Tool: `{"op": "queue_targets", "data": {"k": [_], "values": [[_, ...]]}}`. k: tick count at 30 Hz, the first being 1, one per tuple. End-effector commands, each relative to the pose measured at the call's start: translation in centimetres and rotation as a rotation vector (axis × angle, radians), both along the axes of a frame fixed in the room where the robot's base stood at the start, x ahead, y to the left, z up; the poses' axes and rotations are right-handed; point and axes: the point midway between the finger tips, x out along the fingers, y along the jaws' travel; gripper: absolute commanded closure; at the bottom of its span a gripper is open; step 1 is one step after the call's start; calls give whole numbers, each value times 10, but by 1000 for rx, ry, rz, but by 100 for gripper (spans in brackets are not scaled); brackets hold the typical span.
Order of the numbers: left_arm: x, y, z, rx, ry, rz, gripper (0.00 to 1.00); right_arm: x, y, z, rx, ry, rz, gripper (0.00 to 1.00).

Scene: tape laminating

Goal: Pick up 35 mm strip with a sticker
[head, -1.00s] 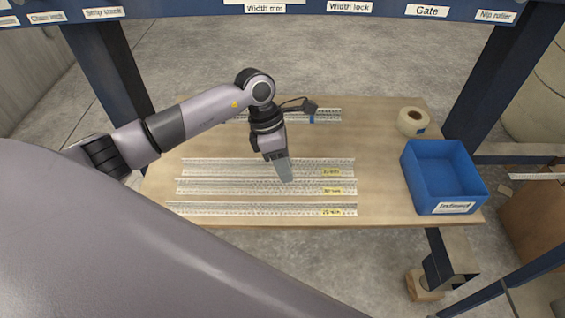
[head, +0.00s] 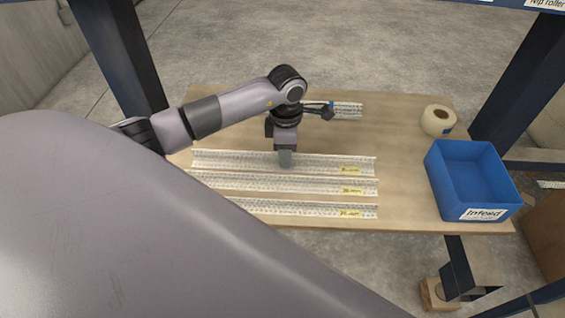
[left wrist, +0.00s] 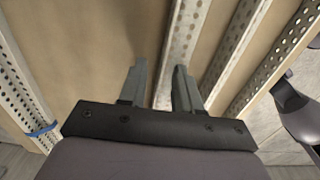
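Three perforated metal strips with yellow stickers lie side by side on the wooden table: a rear one (head: 325,165), a middle one (head: 310,185) and a front one (head: 325,209). The sticker numbers are too small to read surely. Another strip (head: 348,109), with a blue mark, lies at the back, partly hidden by my arm. My left gripper (head: 285,160) points down at the rear stickered strip. In the left wrist view, its fingers (left wrist: 160,80) are apart, with a strip (left wrist: 184,40) running between or beneath them; contact is unclear. My right gripper is not in view.
A blue bin (head: 473,180) with a label stands at the table's right end. A tape roll (head: 438,120) sits behind it. Dark blue frame posts (head: 515,95) rise around the table (head: 405,170). Bare tabletop lies between the back strip and the stickered ones.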

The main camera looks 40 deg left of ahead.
Motion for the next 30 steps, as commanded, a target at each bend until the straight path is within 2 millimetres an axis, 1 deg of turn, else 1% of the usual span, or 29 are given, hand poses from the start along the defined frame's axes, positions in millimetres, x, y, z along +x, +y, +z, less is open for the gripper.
{"op": "queue_targets", "data": {"k": [1, 6, 7, 8, 9, 10, 19, 22, 26, 30], "values": [[0, 0, -4, -1, 0, 0, 67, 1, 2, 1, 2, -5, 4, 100], [0, 0, -3, -1, -1, -1, 67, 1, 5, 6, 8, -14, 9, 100], [0, 0, -3, -1, -1, -1, 70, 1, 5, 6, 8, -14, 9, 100], [0, 0, -3, -1, -1, -1, 80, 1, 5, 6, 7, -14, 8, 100], [0, 0, -3, -1, -1, -1, 93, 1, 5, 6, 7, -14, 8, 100], [0, 0, -3, -1, -1, -1, 100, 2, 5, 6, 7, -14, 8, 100], [0, 0, -2, -1, -1, 0, 100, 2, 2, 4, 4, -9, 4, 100], [1, 0, 3, -1, -3, 0, 100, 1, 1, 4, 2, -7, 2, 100], [1, 1, 23, 0, -4, 0, 100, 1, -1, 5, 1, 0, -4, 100], [1, 0, 53, 1, -5, -1, 100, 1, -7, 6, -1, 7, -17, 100]]}}
